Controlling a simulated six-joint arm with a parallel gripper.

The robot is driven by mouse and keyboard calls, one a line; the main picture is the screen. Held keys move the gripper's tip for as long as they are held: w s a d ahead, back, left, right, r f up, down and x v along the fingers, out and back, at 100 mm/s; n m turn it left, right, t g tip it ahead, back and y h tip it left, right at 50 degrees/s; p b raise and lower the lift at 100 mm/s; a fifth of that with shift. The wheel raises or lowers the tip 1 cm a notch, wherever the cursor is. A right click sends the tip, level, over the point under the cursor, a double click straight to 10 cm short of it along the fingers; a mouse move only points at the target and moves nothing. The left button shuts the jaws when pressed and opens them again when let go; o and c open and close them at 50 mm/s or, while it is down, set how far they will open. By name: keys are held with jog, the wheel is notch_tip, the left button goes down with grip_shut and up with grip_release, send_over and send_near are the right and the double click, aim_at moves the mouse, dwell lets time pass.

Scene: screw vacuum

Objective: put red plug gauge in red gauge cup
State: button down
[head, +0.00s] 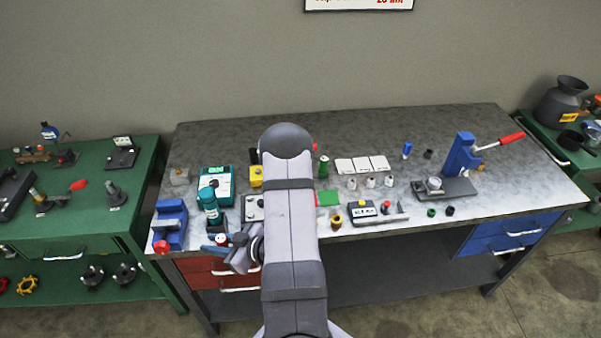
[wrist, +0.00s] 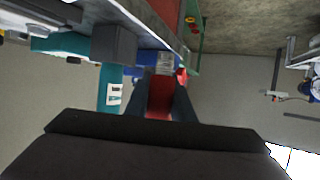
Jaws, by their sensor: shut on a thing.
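My gripper (wrist: 160,85) is shut on a red piece (wrist: 160,97), which looks like the red plug gauge. In the head view my gripper (head: 226,248) is at the front left edge of the bench, tilted sideways, and the held piece is mostly hidden. A small red and white part (head: 222,239) shows beside the jaws; I cannot tell whether it belongs to the held piece. I cannot pick out the red gauge cup with certainty. A small red spot (head: 315,147) shows behind my arm, mostly hidden by it.
A blue press (head: 462,158) stands right. The rear bench top is mostly clear.

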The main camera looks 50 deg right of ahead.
jog(key=d+m+h+p, duration=0.1)
jog(key=d+m+h, duration=0.1)
jog(key=d+h, duration=0.1)
jog(key=d+m+h+p, duration=0.1)
jog(key=d+m+h, duration=0.2)
jog(key=d, duration=0.3)
jog(key=d+r+m+h+p, duration=0.1)
jog(key=d+m+h, duration=0.1)
jog(key=d, duration=0.2)
jog(key=shift+s+d+h, duration=0.35)
jog(key=shift+s+h, duration=0.05)
jog(key=s+d+r+m+g+h+p, duration=0.1)
jog(key=d+r+m+g+h, duration=0.2)
jog(key=d, duration=0.5)
jog(key=s+d+r+m+g+h+p, duration=0.1)
jog(key=d+r+m+g+h+p, duration=0.2)
jog(key=d, duration=0.6)
jog(key=w+d+f+n+t+y+b, duration=0.1)
jog(key=w+d+t+b, duration=0.15)
jog(key=d, duration=0.45)
jog(key=w+d+n+t+y+b, duration=0.1)
jog(key=w+d+b, duration=0.3)
jog(key=d, duration=0.2)
jog(key=shift+s+f+p, duration=0.1)
jog(key=shift+f+p, duration=1.6)
jog(key=shift+f, duration=2.05)
jog(key=shift+d+f, duration=0.1)
jog(key=shift+f, duration=1.2)
jog(key=shift+f, duration=0.15)
